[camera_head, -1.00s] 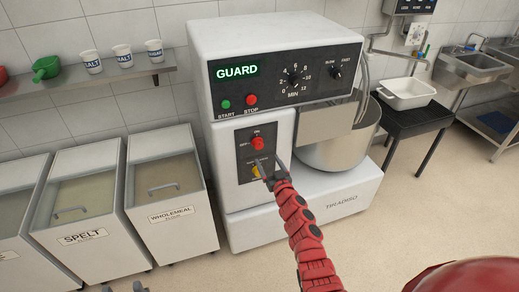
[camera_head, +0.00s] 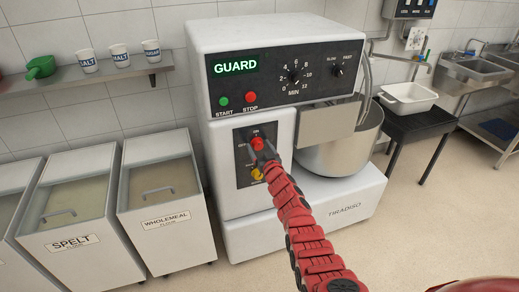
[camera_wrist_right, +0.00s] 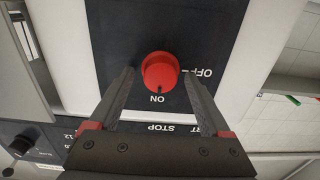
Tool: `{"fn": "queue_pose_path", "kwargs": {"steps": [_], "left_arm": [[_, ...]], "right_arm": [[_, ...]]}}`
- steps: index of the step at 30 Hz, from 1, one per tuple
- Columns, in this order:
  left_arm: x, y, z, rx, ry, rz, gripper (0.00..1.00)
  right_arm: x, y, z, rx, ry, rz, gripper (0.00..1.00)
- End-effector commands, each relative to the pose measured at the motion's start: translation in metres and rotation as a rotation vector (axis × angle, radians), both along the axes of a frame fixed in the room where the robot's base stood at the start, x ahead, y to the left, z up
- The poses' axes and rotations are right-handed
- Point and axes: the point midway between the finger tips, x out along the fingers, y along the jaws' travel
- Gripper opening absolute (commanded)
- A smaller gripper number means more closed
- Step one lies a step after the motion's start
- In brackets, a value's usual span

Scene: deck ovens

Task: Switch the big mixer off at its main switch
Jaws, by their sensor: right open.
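The big mixer (camera_head: 345,211) stands in the middle of the head view, its display reading GUARD. Its main switch is a red rotary knob (camera_head: 257,143) on a dark plate on the front, with a yellow part below it. In the right wrist view the red knob (camera_wrist_right: 160,71) shows its pointer mark toward ON; OFF is printed beside it. My right gripper (camera_head: 262,154) is at the knob, partly covering the plate. In the wrist view my right gripper (camera_wrist_right: 158,88) is open, one finger on each side of the knob, with gaps visible. My left gripper is not in view.
Green START (camera_head: 224,101) and red STOP (camera_head: 250,97) buttons and dials sit above the switch. Flour bins (camera_head: 165,219) stand to the left, the steel bowl (camera_head: 340,153) to the right. A black table with a white tray (camera_head: 407,106) stands further right.

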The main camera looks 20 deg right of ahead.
Motion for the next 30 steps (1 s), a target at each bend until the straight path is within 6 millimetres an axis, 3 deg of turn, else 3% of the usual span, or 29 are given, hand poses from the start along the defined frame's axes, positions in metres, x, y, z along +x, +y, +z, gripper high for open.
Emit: {"fn": "queue_pose_path", "kwargs": {"steps": [2,15,30], "left_arm": [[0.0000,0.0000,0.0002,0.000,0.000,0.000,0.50],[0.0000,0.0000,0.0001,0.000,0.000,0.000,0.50],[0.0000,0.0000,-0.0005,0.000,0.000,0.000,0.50]], "right_arm": [[-0.0001,0.0001,0.0001,0.000,0.000,0.000,0.81],[-0.0002,0.0000,0.0001,0.000,0.000,0.000,0.02],[-0.0001,0.0013,0.0001,-0.118,-0.005,0.001,0.00]]}}
